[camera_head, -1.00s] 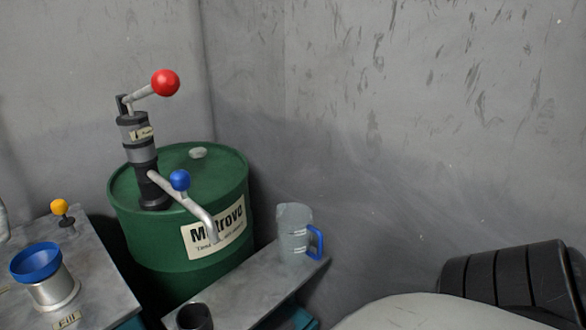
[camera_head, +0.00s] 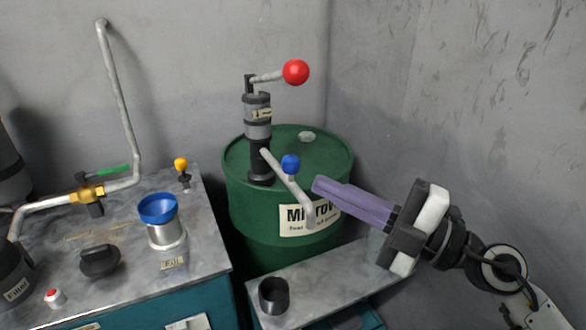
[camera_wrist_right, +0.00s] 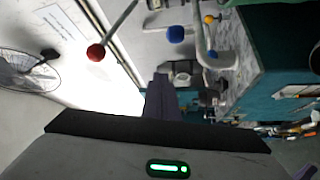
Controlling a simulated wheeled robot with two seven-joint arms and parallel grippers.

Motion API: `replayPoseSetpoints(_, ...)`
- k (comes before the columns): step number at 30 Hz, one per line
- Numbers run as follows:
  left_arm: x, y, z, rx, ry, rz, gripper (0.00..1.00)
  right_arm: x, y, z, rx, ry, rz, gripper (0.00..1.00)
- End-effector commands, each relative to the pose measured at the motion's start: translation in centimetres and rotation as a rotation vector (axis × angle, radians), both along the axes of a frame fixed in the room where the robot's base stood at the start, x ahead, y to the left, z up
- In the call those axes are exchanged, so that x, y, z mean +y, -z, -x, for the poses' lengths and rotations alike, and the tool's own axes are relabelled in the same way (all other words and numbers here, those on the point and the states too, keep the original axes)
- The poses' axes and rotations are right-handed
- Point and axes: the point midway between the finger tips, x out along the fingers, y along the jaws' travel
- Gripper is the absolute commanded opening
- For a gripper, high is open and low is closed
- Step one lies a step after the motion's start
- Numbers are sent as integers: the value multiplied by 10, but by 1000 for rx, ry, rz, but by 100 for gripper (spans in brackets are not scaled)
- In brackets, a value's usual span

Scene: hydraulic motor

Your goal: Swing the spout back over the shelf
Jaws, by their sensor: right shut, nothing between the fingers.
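The spout (camera_head: 295,196) is a pale bent pipe on the drum pump (camera_head: 257,125). It slants down to the right, its end in front of the drum's label; I cannot tell whether that end is over the shelf. A blue ball knob (camera_head: 290,165) stands on the spout. The grey shelf (camera_head: 325,279) lies in front of the drum. My right gripper (camera_head: 317,186) is shut and empty, its purple fingertips just right of the knob and apart from it in the picture. The right wrist view shows the blue knob (camera_wrist_right: 176,34) and spout (camera_wrist_right: 201,32) beyond the fingers. My left gripper is not in view.
A green drum (camera_head: 245,214) carries the pump and its red-ball lever (camera_head: 295,72). A dark cup (camera_head: 273,296) stands on the shelf. A bench (camera_head: 130,238) with a blue funnel (camera_head: 157,207) stands left.

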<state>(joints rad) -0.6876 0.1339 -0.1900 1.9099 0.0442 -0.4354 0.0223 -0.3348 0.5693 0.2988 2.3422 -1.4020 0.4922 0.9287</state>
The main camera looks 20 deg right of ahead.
Motion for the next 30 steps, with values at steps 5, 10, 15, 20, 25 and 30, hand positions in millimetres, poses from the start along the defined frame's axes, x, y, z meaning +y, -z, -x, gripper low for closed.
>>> replayPoseSetpoints(5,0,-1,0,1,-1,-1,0,4,10,0,31,-32,122,0)
replayPoseSetpoints(10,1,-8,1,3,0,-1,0,15,8,-13,34,-34,127,0)
replayPoseSetpoints(15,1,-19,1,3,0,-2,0,36,4,-39,32,-34,124,0)
replayPoseSetpoints(20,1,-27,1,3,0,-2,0,58,2,-66,32,-33,121,0)
replayPoseSetpoints(25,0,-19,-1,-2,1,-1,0,51,13,-82,36,-31,129,0)
replayPoseSetpoints(30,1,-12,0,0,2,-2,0,35,15,-88,36,-33,126,0)
